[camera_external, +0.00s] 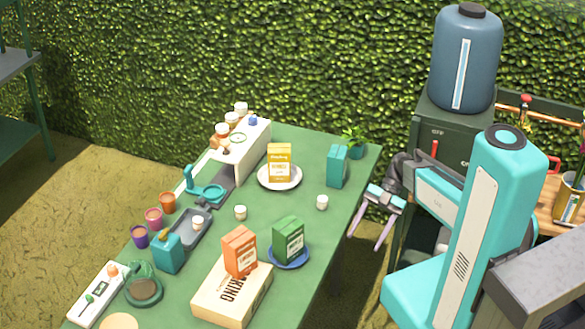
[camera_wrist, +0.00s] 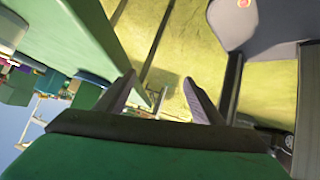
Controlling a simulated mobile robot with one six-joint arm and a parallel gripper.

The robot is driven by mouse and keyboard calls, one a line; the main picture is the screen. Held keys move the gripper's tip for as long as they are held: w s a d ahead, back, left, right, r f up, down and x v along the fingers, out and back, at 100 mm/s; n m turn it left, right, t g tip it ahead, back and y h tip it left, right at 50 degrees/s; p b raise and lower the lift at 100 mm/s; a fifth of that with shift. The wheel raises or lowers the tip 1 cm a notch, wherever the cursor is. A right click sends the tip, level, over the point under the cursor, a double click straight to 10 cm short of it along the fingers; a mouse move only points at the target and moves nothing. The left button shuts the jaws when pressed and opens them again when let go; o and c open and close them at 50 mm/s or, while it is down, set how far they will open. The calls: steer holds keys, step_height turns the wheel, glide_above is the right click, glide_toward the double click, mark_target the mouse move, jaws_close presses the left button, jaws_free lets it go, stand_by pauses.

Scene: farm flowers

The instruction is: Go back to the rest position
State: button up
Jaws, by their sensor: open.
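My gripper (camera_external: 370,232) hangs beside the right edge of the green table (camera_external: 312,150) in the external view, fingers pointing down. Its jaws are apart with nothing between them. In the wrist view the two fingers (camera_wrist: 158,98) are spread over the yellowish ground, and the table (camera_wrist: 75,25) shows at the upper left. My turquoise arm stands folded at the right of the external view.
The table holds a yellow box (camera_external: 279,163) on a white plate, a teal box (camera_external: 337,166), a green box (camera_external: 288,240) on a blue plate, and an orange box (camera_external: 240,252) on a cardboard box (camera_external: 232,297). A dark cabinet with a blue tank (camera_external: 465,60) stands behind my arm.

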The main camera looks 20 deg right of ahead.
steer(key=s+d+f+m+h+b, duration=0.2)
steer(key=s+f+m+h+b, duration=0.2)
steer(key=s+f+m, duration=0.6)
steer(key=s+d+f+m+h+b, duration=0.2)
steer(key=s+f+m+h+b, duration=0.2)
steer(key=s+f+m, duration=0.6)
step_height(320, 180, down, 8)
steer(key=m+h, duration=0.1)
steer(key=m, duration=0.6)
steer(key=shift+g, duration=0.3)
